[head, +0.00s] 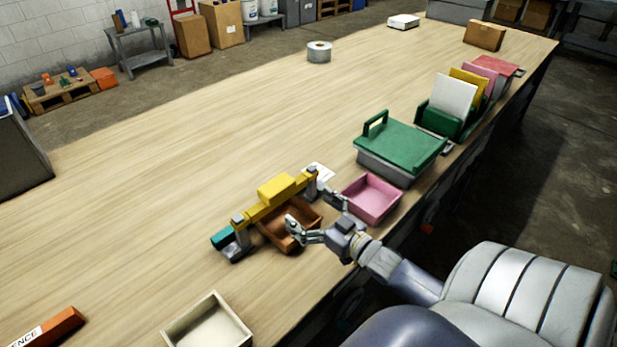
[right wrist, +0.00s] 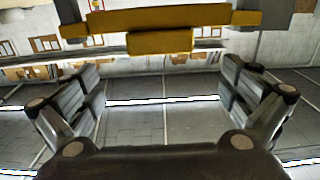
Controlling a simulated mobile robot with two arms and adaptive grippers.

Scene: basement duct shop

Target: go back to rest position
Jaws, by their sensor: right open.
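My right gripper (head: 314,211) is open in the head view, over the brown tray (head: 298,236) at the near side of the table. Nothing shows between its fingers. The right wrist view also shows the gripper (right wrist: 155,82) with its fingers spread wide. A yellow bar (head: 246,217) on grey stands runs just beyond the gripper, with a yellow block (head: 277,188) at it. The bar (right wrist: 110,23) and the block (right wrist: 160,42) cross the top of the right wrist view, apart from the fingers. My left gripper is in neither view.
A pink tray (head: 371,200) is close on the right of my gripper, then a green-lidded box (head: 400,142) and a file holder (head: 440,123). A cream tray (head: 208,327) stands near the front. The table's left middle is clear.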

